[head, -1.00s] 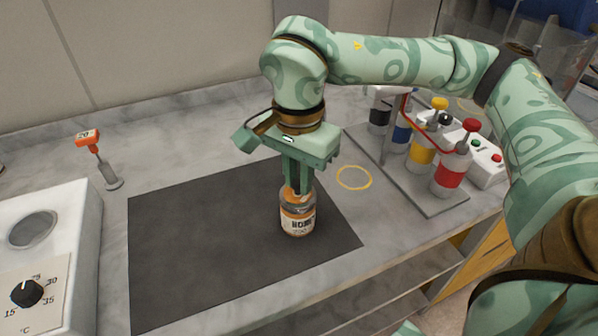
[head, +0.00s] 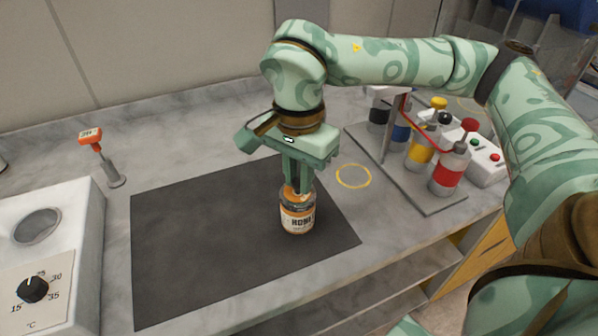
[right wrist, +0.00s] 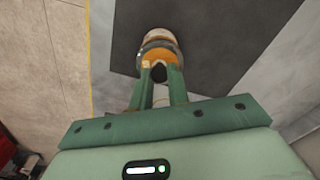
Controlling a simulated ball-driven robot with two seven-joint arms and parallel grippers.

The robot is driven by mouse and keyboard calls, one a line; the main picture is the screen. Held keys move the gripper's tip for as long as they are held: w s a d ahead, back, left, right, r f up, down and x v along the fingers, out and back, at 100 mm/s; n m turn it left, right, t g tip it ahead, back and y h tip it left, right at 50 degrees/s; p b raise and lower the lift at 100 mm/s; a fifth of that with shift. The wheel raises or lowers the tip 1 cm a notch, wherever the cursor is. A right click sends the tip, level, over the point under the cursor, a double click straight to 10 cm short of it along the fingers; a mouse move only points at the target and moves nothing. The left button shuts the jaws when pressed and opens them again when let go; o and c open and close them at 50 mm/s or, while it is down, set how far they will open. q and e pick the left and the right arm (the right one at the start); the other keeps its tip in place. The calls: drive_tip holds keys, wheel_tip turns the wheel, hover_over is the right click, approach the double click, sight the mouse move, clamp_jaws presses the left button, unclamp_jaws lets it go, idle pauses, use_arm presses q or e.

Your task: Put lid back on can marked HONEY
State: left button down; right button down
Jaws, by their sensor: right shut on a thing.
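The can marked HONEY (head: 297,221), with a white and orange label, stands upright on the dark mat (head: 200,240). It also shows in the right wrist view (right wrist: 157,36). My right gripper (head: 299,188) points down over the can and is shut on the orange lid (head: 290,193) at the can's top. In the right wrist view, the fingers (right wrist: 158,72) close around the orange part of the lid (right wrist: 153,56). The fingers hide much of the lid, so I cannot tell whether it is fully seated. My left gripper is not in view.
A rack (head: 425,192) with several colored bottles stands right of the mat. A yellow ring (head: 353,176) is marked on the bench between them. A white dial unit (head: 50,270) and an orange-topped stand (head: 105,160) are at left. Most of the mat is clear.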

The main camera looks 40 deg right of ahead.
drive_tip(key=c, duration=0.8)
unclamp_jaws()
wheel_tip(320, 180, up, 7)
drive_tip(key=p, duration=0.7)
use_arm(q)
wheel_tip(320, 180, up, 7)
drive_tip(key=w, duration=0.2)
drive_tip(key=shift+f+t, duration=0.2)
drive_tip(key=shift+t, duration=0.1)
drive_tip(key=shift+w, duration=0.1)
use_arm(e)
drive_tip(key=shift+c, duration=0.8)
clamp_jaws()
